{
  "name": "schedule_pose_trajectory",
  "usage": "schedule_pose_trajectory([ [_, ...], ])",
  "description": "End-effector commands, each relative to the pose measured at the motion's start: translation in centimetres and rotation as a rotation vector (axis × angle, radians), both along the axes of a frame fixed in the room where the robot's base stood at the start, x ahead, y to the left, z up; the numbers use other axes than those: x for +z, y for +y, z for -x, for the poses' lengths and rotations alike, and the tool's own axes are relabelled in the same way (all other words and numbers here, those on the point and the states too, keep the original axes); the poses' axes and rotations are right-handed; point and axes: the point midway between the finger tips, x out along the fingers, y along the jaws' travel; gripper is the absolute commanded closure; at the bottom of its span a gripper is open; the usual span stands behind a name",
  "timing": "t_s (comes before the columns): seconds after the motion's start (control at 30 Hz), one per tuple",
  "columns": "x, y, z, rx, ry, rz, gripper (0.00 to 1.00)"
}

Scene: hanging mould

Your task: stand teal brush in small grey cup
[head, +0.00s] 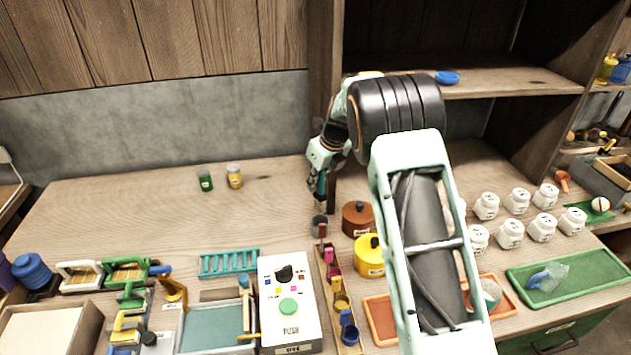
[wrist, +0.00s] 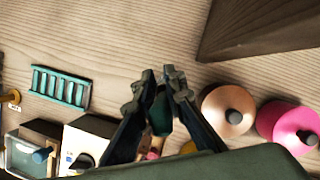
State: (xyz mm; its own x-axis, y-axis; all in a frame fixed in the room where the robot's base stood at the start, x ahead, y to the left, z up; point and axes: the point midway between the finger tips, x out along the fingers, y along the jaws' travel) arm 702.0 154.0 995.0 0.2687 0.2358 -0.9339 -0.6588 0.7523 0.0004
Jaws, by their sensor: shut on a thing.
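My gripper (head: 317,184) is at the back of the bench, above the far end of a narrow wooden rack. It is shut on the teal brush (head: 321,190), which hangs roughly upright below the fingers. In the wrist view the teal brush (wrist: 160,112) shows between the two fingers (wrist: 160,80). The small grey cup (head: 319,221) is at the rack's far end, just below the brush. I cannot tell whether the brush tip is inside the cup or above it. The cup is hidden in the wrist view.
The wooden rack (head: 327,262) holds pink, yellow and blue cups nearer the front. A white control box (head: 288,300) stands left of it. Brown (head: 357,219) and yellow (head: 369,257) lidded pots stand close on the right. A shelf post rises behind. The bench at back left is mostly clear.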

Motion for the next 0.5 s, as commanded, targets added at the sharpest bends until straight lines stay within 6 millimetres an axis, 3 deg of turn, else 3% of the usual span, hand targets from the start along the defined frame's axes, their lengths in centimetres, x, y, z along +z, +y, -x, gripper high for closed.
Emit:
schedule_pose_trajectory([
  [0.5, -4.4, -0.1, 0.0, 0.000, 0.000, 0.000, 1.00],
])
